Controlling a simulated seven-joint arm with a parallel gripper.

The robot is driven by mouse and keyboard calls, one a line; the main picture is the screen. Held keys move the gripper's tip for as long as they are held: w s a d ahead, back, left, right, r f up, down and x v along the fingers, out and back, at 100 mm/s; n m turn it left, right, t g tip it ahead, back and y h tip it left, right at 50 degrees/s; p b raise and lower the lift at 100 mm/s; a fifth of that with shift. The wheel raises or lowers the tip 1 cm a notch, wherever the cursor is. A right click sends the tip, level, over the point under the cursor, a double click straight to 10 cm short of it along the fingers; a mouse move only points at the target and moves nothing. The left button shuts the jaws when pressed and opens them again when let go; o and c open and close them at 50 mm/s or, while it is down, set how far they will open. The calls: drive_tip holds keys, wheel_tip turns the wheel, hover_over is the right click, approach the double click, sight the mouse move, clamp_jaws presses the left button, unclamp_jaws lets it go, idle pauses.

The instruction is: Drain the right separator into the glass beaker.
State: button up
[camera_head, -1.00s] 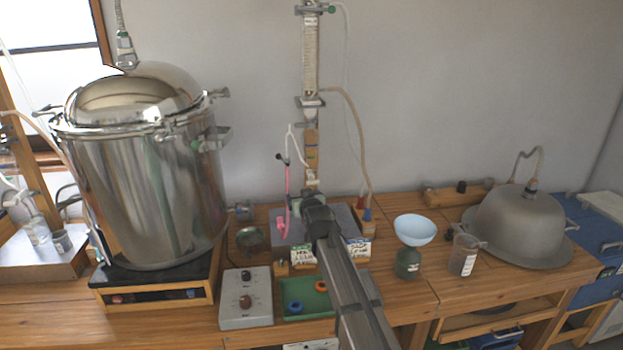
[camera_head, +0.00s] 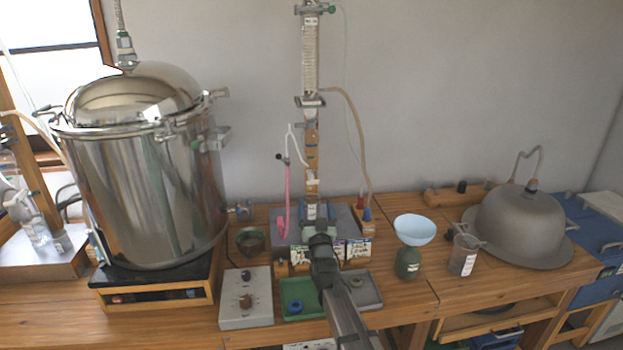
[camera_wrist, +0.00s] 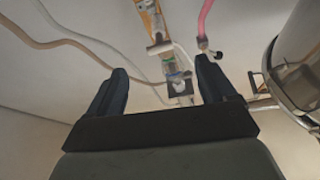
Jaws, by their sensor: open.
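The upright glass column (camera_head: 310,65) stands on a wooden board at the back middle. Glassware that looks like the right separator (camera_head: 311,207) is at its foot, partly hidden by my gripper. My gripper (camera_head: 319,226) is open and in front of it. In the wrist view, my open fingers (camera_wrist: 161,82) have a gap between them, and the column's lower glassware (camera_wrist: 177,76) shows beyond that gap. I cannot tell whether they touch it. A clear beaker (camera_head: 464,256) with a white label stands on the bench at right. I cannot tell whether it is glass.
A pink tube (camera_head: 286,200) hangs left of the column; a tan hose (camera_head: 358,120) hangs right. A steel pot (camera_head: 150,190) fills the left. A control box (camera_head: 246,300) and green tray (camera_head: 292,311) lie in front. A blue funnel (camera_head: 415,229) and grey dome (camera_head: 520,225) stand right.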

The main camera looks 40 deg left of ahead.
sight(311, 176)
drive_tip(key=x, duration=1.3)
drive_tip(key=shift+s+d, duration=0.1)
drive_tip(key=c, duration=1)
drive_tip(key=shift+m, duration=0.5)
drive_tip(key=shift+t+h, duration=0.3)
drive_tip(key=o, duration=0.8)
drive_tip(key=shift+s, duration=0.1)
drive_tip(key=shift+c, duration=0.2)
drive_tip(key=shift+o, duration=1.2)
